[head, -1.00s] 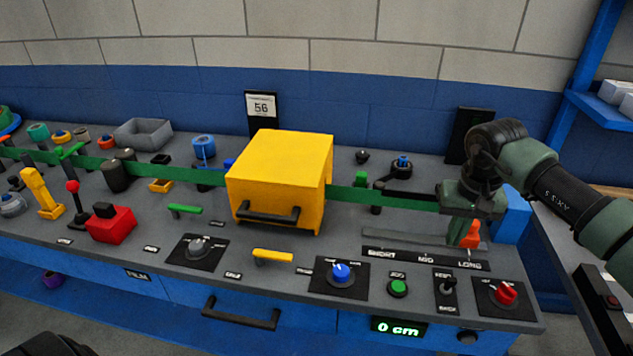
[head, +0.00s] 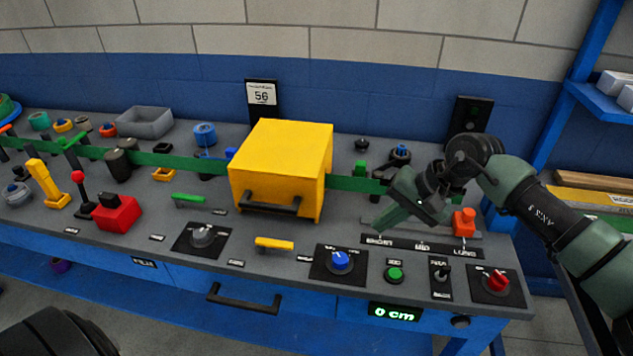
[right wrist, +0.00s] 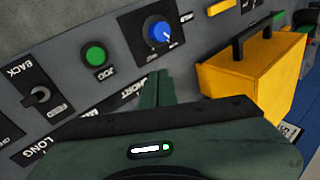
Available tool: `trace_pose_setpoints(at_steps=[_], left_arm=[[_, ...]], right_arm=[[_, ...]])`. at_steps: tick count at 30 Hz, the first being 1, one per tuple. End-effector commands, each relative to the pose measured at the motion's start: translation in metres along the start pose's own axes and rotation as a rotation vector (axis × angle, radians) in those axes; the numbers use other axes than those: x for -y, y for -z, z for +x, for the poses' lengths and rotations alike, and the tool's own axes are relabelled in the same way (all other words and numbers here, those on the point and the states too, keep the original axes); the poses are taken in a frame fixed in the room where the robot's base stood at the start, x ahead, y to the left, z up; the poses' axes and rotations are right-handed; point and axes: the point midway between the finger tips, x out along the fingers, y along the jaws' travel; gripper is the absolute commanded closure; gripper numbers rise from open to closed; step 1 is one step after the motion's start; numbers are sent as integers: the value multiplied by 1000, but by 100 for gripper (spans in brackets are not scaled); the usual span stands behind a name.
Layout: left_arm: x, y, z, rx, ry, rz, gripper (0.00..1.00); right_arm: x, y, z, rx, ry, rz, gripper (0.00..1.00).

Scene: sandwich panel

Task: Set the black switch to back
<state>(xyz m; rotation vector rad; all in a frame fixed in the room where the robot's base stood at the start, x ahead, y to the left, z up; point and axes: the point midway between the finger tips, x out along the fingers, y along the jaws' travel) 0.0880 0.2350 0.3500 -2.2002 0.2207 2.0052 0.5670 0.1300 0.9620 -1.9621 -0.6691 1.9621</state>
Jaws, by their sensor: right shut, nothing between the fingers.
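The black switch (head: 440,273) is a small toggle on a dark plate near the panel's front right, between the green button and the red knob. In the right wrist view the switch (right wrist: 40,95) sits at left, with a BACK label on one side and FEED on the other. I cannot tell surely which way its lever leans. My right gripper (head: 383,222) is shut and empty above the panel, behind and left of the switch and apart from it. Its fingers (right wrist: 158,88) point toward the panel in the right wrist view. My left gripper is not in view.
An orange slider (head: 465,221) stands at the LONG end of its scale. Near the switch are a green button (head: 394,274), a blue knob (head: 341,262) and a red knob (head: 497,281). A yellow box (head: 275,165) rises left of my gripper. A display (head: 395,312) reads 0 cm.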

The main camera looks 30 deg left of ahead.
Motion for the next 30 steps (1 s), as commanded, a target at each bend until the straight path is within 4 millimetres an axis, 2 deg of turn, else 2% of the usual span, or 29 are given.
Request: trace_pose_setpoints(at_steps=[6, 14, 20, 24, 30], left_arm=[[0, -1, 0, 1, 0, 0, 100], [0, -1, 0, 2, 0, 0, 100], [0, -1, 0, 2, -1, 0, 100], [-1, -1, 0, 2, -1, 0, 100], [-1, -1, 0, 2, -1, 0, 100]], right_arm=[[36, -21, 16, 41, 182, 113, 100], [82, -42, 21, 108, 417, 291, 100], [120, -56, 11, 193, 637, 487, 100], [141, -61, -2, 263, 785, 636, 100], [157, -60, -24, 354, 954, 824, 100]])
